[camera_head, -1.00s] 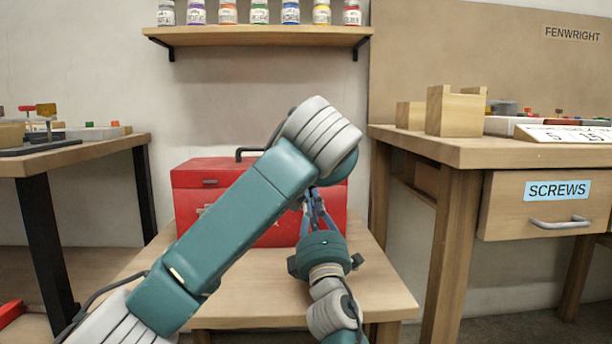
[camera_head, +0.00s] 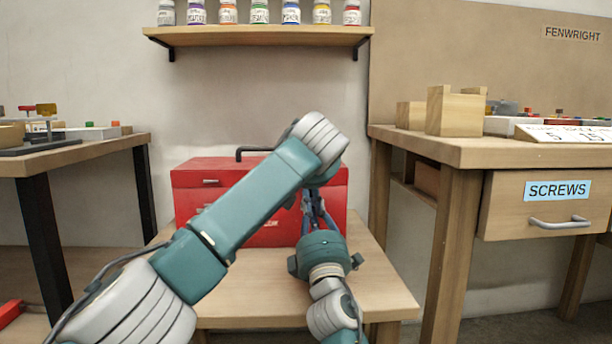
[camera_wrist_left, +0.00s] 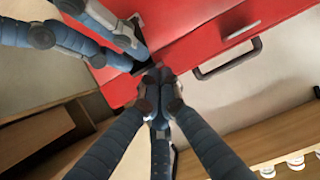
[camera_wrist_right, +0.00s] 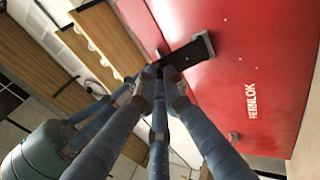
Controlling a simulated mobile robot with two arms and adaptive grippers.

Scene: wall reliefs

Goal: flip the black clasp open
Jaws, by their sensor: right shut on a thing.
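The black clasp (camera_wrist_right: 190,52) is on the front of the red toolbox (camera_head: 190,182), best seen in the right wrist view. My right gripper (camera_head: 312,195) is at the front of the box; in its wrist view its fingertips (camera_wrist_right: 163,78) are shut on the clasp's near end. I cannot tell how far the clasp is turned. The left gripper is hidden behind my left arm in the head view. In the left wrist view its fingertips (camera_wrist_left: 157,85) are drawn together, close to the right gripper's fingers (camera_wrist_left: 110,42) and the box front, with nothing clear between them.
The toolbox, with a black top handle (camera_head: 252,151), stands on a low wooden table (camera_head: 385,290). A workbench (camera_head: 445,150) with a screws drawer is at right, another bench (camera_head: 90,152) at left. A shelf of jars (camera_head: 258,38) hangs above.

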